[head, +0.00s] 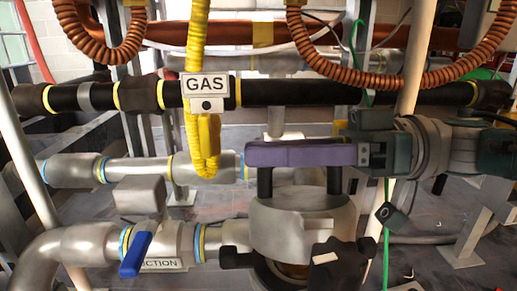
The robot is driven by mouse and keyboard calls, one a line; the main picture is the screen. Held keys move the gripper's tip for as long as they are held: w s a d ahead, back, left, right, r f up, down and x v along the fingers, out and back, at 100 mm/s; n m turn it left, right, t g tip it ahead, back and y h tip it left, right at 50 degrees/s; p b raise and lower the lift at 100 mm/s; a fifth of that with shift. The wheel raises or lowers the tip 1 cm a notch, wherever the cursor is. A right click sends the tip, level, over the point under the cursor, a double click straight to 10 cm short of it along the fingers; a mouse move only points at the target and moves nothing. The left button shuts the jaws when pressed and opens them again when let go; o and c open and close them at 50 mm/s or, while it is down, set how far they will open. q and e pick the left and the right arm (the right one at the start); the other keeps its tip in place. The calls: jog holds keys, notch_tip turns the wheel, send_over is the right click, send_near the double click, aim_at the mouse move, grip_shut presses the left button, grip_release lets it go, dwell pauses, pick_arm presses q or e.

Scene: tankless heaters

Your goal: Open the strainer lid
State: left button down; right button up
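The strainer (261,239) is a grey cylindrical body at the lower middle. Its broad grey lid (290,212) faces up and looks seated on it. A raised grey bar runs across the lid's front. My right gripper (299,192) comes in from the right, its long purple body level above the lid. Its two black fingers point down, spread wide apart, with their tips at the lid's upper edge. I see nothing clamped between them. Whether the tips touch the lid I cannot tell. My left gripper is not in view.
Black knobs (340,266) flank the strainer's base. A blue valve handle (135,255) is on the grey pipe at left. A black pipe with a GAS sign (205,84) runs across behind, and a yellow hose (204,141) hangs left of my gripper. Orange coiled hoses (404,82) hang above.

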jog(key=shift+s, duration=0.1)
jog(key=d, duration=1)
